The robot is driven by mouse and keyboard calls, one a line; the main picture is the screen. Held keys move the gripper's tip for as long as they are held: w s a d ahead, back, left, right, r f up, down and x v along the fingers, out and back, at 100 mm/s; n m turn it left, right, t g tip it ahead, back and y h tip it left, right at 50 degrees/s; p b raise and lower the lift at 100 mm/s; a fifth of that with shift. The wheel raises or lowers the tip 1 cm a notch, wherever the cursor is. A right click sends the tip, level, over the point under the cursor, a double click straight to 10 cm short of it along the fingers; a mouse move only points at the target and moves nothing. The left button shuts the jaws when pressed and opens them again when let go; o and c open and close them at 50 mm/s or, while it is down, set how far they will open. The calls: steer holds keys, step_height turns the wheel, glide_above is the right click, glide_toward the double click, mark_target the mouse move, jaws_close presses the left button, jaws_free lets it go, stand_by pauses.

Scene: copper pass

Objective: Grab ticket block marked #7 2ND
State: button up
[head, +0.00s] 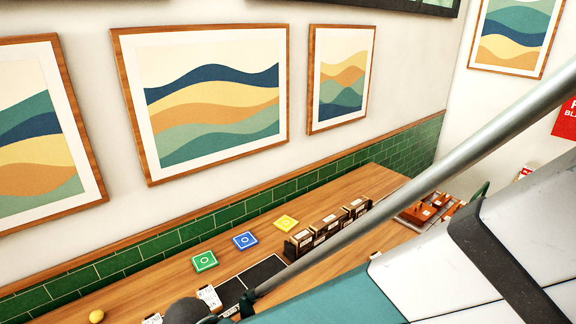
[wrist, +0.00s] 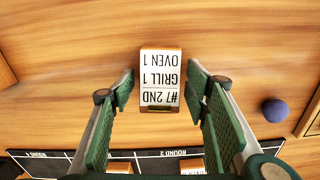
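The ticket block (wrist: 160,68) is a small wooden block with a white face. Its black print, upside down in the wrist view, reads #7 2ND, GRILL 1, OVEN 1. My gripper (wrist: 160,86) is open, with one green-padded finger on each side of the block. A gap of bare wood shows between the block and each fingertip, so neither finger appears to touch it. In the head view, my arm covers much of the lower right, and I cannot make out the fingertips or this block clearly there.
A black mat (wrist: 155,166) marked ROUND 1 and ROUND 2 lies near the block, with other blocks at its edge. A dark blue ball (wrist: 275,110) sits to the right.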

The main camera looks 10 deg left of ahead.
steer(key=c, duration=0.8)
steer(key=shift+o, duration=0.2)
steer(key=shift+r, duration=0.1)
steer(key=shift+r+p, duration=0.9)
steer(key=shift+r, duration=4)
